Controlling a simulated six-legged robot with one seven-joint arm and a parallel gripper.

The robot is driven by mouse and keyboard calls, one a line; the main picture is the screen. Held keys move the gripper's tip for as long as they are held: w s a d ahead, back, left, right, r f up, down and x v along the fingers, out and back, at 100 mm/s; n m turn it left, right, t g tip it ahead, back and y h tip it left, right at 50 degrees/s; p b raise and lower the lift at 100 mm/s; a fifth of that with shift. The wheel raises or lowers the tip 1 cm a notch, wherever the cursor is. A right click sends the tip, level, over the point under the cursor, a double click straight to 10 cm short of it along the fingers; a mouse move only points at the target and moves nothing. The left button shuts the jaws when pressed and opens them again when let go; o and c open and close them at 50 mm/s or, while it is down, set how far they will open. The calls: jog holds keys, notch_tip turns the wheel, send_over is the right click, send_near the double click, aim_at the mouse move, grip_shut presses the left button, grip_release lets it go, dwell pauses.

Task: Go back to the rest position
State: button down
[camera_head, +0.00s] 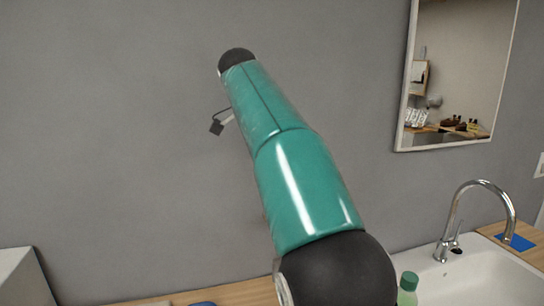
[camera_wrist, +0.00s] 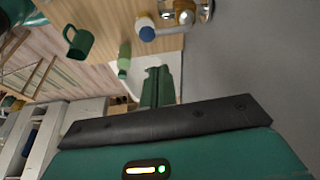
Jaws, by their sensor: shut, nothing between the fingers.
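My gripper (camera_wrist: 158,86) shows in the wrist view as two dark green fingers side by side, shut with nothing between them. They point toward the wooden counter and the white basin, apart from the objects there.
A white sink (camera_head: 480,278) with a chrome tap (camera_head: 478,188) and a green-capped bottle (camera_head: 408,284) are at lower right. A mirror (camera_head: 460,65) hangs above. The wrist view shows a green mug (camera_wrist: 78,41) and a blue-and-white container (camera_wrist: 146,30).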

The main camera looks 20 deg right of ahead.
jog(key=shift+a+r, duration=0.2)
jog(key=shift+r, duration=0.35)
jog(key=s+a+f+n+t+y, duration=0.1)
jog(key=s+f+n+t+y, duration=0.1)
jog(key=s+f+n, duration=0.6)
jog(key=s+a+f+n+t+y, duration=0.1)
jog(key=s+f+n+t+y, duration=0.1)
jog(key=s+f+n, duration=0.7)
jog(key=s+f+t, duration=0.1)
jog(key=s+f, duration=0.6)
jog(key=s, duration=0.2)
jog(key=shift+s+a+f, duration=0.15)
jog(key=shift+s+a, duration=0.2)
jog(key=shift+s, duration=0.05)
jog(key=shift+s, duration=0.1)
